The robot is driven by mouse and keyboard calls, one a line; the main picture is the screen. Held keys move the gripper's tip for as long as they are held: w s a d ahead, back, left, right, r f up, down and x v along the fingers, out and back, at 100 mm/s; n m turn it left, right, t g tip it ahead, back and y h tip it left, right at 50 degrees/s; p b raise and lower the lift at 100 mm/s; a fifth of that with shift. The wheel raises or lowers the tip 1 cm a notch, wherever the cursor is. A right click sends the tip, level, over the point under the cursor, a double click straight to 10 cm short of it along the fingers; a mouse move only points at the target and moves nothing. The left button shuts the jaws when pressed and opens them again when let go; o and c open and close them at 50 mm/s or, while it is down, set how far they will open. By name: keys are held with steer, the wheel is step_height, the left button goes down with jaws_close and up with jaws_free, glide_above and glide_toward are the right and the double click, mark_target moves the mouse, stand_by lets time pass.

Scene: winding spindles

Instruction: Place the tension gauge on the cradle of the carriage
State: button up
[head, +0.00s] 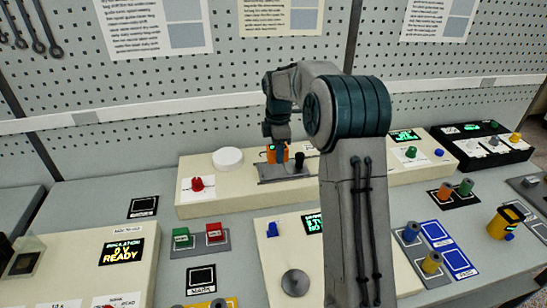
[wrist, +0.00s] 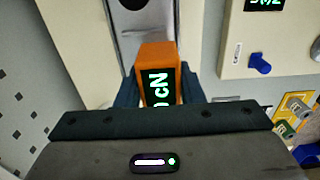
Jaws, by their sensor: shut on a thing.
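The tension gauge is an orange block with a dark display reading "0 cN" in green; it shows in the wrist view (wrist: 158,62) and, partly hidden, in the head view (head: 271,154). My gripper (wrist: 160,85) is shut on it, a dark finger on each side; the gripper also shows in the head view (head: 278,150). The gauge is over or on a grey metal plate (head: 272,177), seemingly the carriage, on the long cream console. The plate also shows behind the gauge in the wrist view (wrist: 118,50). I cannot tell whether the gauge touches the cradle.
A black knob (head: 299,160) stands just right of the gauge. A white disc (head: 228,157) and a red knob (head: 197,184) are to its left on the console (head: 225,203). A nearer console (head: 270,255) carries a blue switch (head: 272,230). A pegboard wall (head: 200,80) rises behind.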

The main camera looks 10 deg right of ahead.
mark_target(274, 170)
steer(key=shift+w+a+f, duration=0.25)
steer(key=shift+w+f, duration=0.1)
steer(key=shift+w, duration=0.15)
steer(key=shift+w+a+f, duration=0.2)
steer(key=shift+w+f, duration=0.1)
steer(key=shift+w, duration=0.2)
steer(key=shift+f+p, duration=0.65)
steer(key=shift+f, duration=1.3)
steer(key=shift+f, duration=0.15)
steer(key=o, duration=1.1)
